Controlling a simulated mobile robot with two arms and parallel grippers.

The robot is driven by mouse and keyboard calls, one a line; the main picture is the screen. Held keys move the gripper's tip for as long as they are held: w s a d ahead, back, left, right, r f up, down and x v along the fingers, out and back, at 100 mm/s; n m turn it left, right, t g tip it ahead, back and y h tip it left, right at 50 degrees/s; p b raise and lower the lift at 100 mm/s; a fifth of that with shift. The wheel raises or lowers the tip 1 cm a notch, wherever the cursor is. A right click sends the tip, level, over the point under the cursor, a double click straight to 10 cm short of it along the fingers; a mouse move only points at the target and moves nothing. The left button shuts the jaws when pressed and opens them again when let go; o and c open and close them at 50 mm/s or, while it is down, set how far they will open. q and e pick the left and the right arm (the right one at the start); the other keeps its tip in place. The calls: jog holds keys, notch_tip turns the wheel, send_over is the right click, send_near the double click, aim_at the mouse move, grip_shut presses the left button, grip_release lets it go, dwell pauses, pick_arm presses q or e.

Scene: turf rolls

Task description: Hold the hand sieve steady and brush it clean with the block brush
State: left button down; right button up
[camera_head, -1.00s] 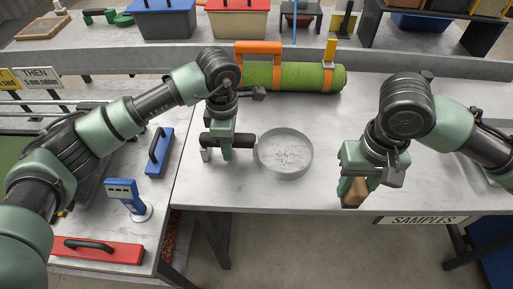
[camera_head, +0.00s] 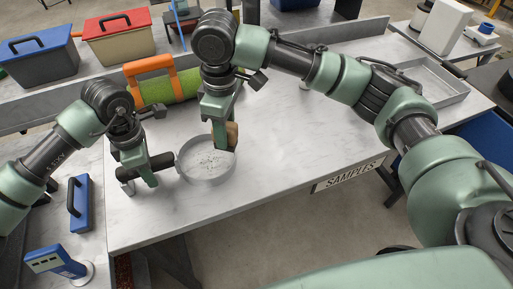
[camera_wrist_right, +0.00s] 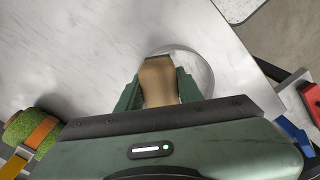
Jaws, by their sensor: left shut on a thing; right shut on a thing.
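The hand sieve (camera_head: 208,166) is a round, shallow, pale metal ring with dark specks on its mesh, lying at the table's front left. My left gripper (camera_head: 136,183) is shut on its dark handle (camera_head: 158,163) at the left side of the ring. My right gripper (camera_head: 222,143) is shut on the block brush (camera_head: 232,135), a tan wooden block, over the right part of the sieve. In the right wrist view the brush (camera_wrist_right: 158,82) sits between the fingers and covers part of the sieve's rim (camera_wrist_right: 205,68). I cannot tell whether the bristles touch the mesh.
A green turf roll (camera_head: 154,91) with orange straps lies behind the sieve. A blue float (camera_head: 79,204) and a blue device (camera_head: 57,262) are at the left. A SAMPLES sign (camera_head: 349,174) hangs on the table's front edge. The table right of the sieve is clear.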

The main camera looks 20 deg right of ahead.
pick_arm(q)
jog(key=shift+s+f, duration=0.1)
jog(key=shift+f, duration=0.05)
pick_arm(e)
jog(key=w+a+r+n, duration=0.2)
jog(key=w+a+n, duration=0.3)
jog(key=a+n, duration=0.15)
jog(key=shift+n, duration=0.35)
jog(key=shift+w+d+f, duration=0.1)
jog(key=shift+d+f, duration=0.05)
jog(key=shift+f, duration=1.65)
jog(key=shift+w+d+f, duration=0.1)
jog(key=shift+d+f, duration=0.05)
jog(key=shift+f, duration=1.6)
jog(key=shift+s+f, duration=0.3)
jog(key=shift+f, duration=0.05)
grip_shut()
jog(key=shift+s, duration=3.45)
jog(key=shift+w, duration=3.55)
jog(key=shift+w+d, duration=0.2)
jog(key=shift+s+d, duration=0.35)
jog(key=shift+s, duration=3.6)
jog(key=shift+w, duration=3.9)
notch_tip(320, 180, up, 8)
jog(key=shift+r, duration=0.1)
